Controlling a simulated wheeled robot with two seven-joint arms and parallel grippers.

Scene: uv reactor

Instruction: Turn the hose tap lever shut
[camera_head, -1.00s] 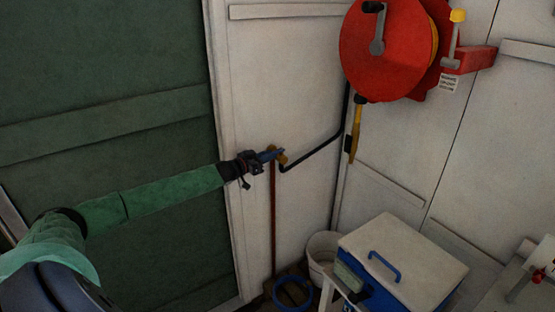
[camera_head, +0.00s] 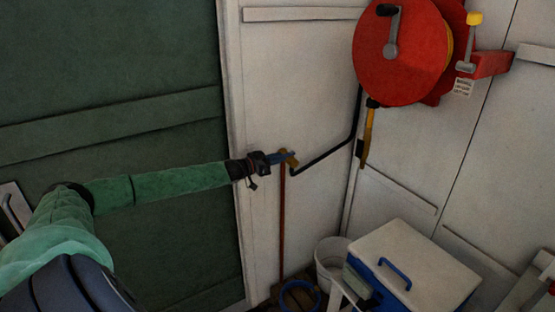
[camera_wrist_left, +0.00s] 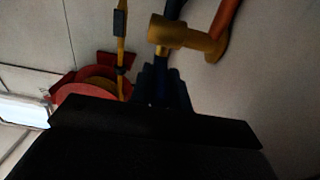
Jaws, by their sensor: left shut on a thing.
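The brass hose tap (camera_head: 292,163) is on the pale wall, on top of a reddish-brown upright pipe, with a black hose leading off to the right. The tap body also shows in the left wrist view (camera_wrist_left: 185,36), just beyond my fingers. My left gripper (camera_head: 281,157) reaches in from the left at the tap. It is shut on the blue tap lever, which is mostly hidden by the fingers. In the left wrist view the dark blue fingers (camera_wrist_left: 164,88) are close together, and the lever's exact angle cannot be told. My right gripper is not in view.
A red hose reel (camera_head: 400,52) hangs on the wall at upper right, with a yellow nozzle (camera_head: 368,135) below it. A white-lidded blue cooler (camera_head: 415,262), a white bucket (camera_head: 328,258) and a blue coil (camera_head: 299,296) are below. A dark green panel (camera_head: 110,60) fills the left.

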